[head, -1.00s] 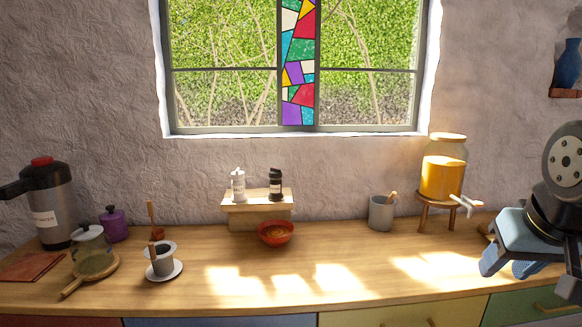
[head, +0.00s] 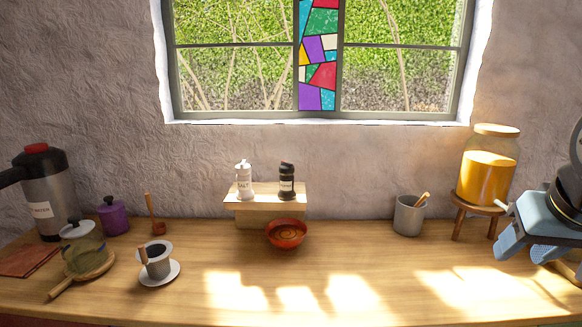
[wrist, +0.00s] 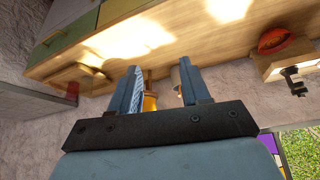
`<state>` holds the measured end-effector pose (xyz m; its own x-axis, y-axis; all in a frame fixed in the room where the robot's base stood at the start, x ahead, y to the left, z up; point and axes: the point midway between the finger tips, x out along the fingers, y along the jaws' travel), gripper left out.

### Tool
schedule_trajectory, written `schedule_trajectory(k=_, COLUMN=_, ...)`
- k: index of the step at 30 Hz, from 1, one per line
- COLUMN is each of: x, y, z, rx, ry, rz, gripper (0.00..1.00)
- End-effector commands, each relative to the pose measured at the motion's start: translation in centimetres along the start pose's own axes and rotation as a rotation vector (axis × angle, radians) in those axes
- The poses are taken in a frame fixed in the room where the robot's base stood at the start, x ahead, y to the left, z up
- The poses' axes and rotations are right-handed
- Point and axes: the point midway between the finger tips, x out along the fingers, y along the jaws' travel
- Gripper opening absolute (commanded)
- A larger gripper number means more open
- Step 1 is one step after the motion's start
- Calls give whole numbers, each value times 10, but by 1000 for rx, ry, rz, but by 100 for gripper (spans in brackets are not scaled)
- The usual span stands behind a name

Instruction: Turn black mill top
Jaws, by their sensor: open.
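The black mill (head: 287,181) stands upright on a small wooden riser at the back of the counter, against the wall. A white mill marked as salt (head: 244,179) stands just left of it. In the wrist view the black mill (wrist: 294,82) shows at the right edge, upside down in the picture. My gripper (wrist: 158,78) is open and empty, its two fingers apart. In the head view my gripper (head: 508,240) is at the far right, well away from the mill, in front of the juice dispenser.
The wooden riser (head: 267,207) carries both mills. A red bowl (head: 286,246) sits in front of it. A grey cup (head: 397,215) and a juice dispenser (head: 488,172) stand to the right. A coffee filter cup, a teapot and a flask stand left. The counter's front middle is clear.

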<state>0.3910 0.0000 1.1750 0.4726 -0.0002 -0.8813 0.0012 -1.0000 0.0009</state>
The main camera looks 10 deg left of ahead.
Motion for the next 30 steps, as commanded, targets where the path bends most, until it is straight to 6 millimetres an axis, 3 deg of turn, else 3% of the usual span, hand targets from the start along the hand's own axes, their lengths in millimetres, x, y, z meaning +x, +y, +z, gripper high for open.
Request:
schedule_trajectory(k=4, x=4, y=1, z=-15, rx=-76, ry=29, rz=11, gripper=62)
schedule_trajectory(k=7, x=14, y=2, z=-44, rx=-224, ry=87, rz=38, gripper=71)
schedule_trajectory(k=11, x=30, y=3, z=-98, rx=-523, ry=197, rz=98, gripper=73)
schedule_trajectory(k=17, x=59, y=-14, z=-183, rx=-1045, ry=380, rz=224, gripper=73)
schedule_trajectory(k=24, x=94, y=-68, z=-264, rx=-1667, ry=615, rz=412, gripper=73)
schedule_trajectory(k=30, x=123, y=-134, z=-305, rx=-2148, ry=855, rz=614, gripper=73)
